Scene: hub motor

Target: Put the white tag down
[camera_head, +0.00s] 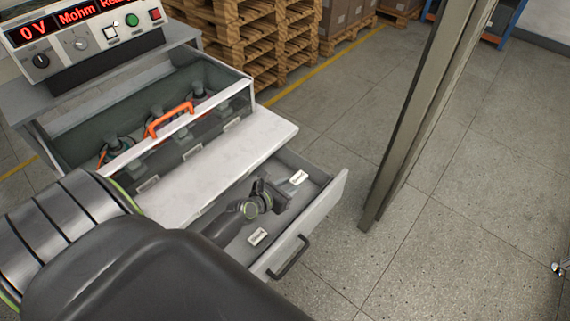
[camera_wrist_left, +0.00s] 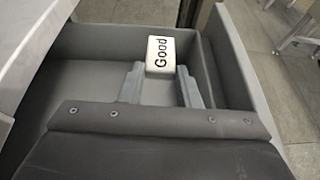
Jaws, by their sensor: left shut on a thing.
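A white tag (camera_head: 299,177) is at the tips of my left gripper (camera_head: 283,194), over the inside of the open drawer (camera_head: 333,190). In the left wrist view the tag (camera_wrist_left: 160,56) shows the black word "Good". It sits between the two grey fingertips (camera_wrist_left: 160,76), which are shut on it. I cannot tell whether the tag touches the drawer floor. A second small white tag (camera_head: 257,236) with dark print lies in the drawer nearer its front handle. My right gripper is not in view.
The drawer's handle (camera_head: 288,258) faces front right. Above it are a pale worktop ledge (camera_head: 240,150) and a test box with an orange handle (camera_head: 168,119). A meter (camera_head: 90,40) reads "0 V". A grey post (camera_head: 410,120) stands to the right.

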